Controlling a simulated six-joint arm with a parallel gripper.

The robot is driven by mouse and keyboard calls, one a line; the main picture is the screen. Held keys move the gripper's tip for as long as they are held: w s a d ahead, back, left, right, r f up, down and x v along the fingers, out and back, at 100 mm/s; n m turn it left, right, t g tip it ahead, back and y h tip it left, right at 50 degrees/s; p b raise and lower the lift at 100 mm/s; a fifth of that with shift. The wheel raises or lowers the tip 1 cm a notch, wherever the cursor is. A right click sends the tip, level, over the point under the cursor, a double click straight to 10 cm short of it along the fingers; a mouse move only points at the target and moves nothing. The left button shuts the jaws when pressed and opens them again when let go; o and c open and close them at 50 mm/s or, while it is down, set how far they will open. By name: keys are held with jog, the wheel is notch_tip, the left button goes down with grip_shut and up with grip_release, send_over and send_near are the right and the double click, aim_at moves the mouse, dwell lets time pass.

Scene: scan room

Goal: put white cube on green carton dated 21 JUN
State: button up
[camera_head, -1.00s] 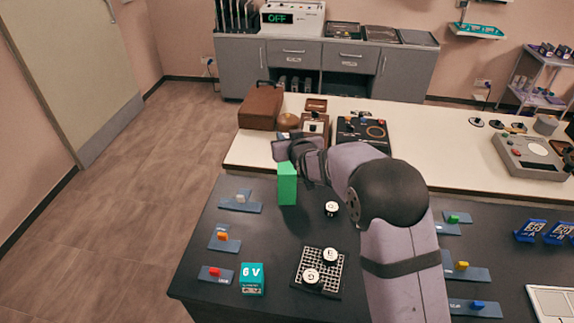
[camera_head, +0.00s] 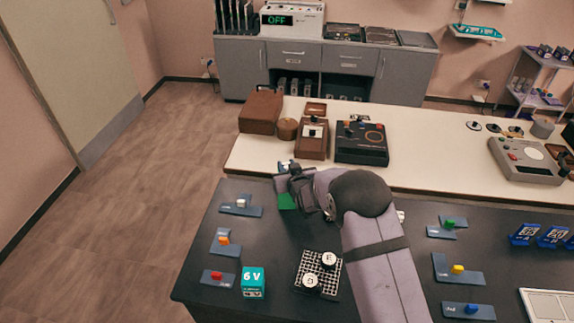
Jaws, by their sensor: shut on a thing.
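The white cube (camera_head: 241,203) sits on a blue-grey tagged plate at the left of the dark table. The green carton (camera_head: 288,202) is near the far edge of the dark table. Only a low patch of it shows beneath my gripper, and no date can be read. My gripper (camera_head: 286,172) is over the carton and appears shut on it; the fingertips are small and partly hidden. The white cube is apart from my gripper, to its left.
Plates with an orange block (camera_head: 224,240) and a red block (camera_head: 217,276) lie at left. A teal 6 V box (camera_head: 252,283) and a black grid (camera_head: 303,283) with lettered discs stand in front. More blocks lie right of my arm. A white bench (camera_head: 420,172) stands behind.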

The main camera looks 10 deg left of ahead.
jog(key=shift+f, duration=0.15)
jog(key=shift+f+b, duration=0.25)
jog(key=shift+b, duration=0.05)
jog(key=o, duration=1)
jog(key=shift+r, duration=0.1)
jog(key=shift+r+p, duration=0.2)
jog(key=shift+p, duration=0.1)
jog(key=shift+b+v, duration=1.8)
jog(key=shift+v, duration=4.2)
jog(key=shift+d+f, duration=0.1)
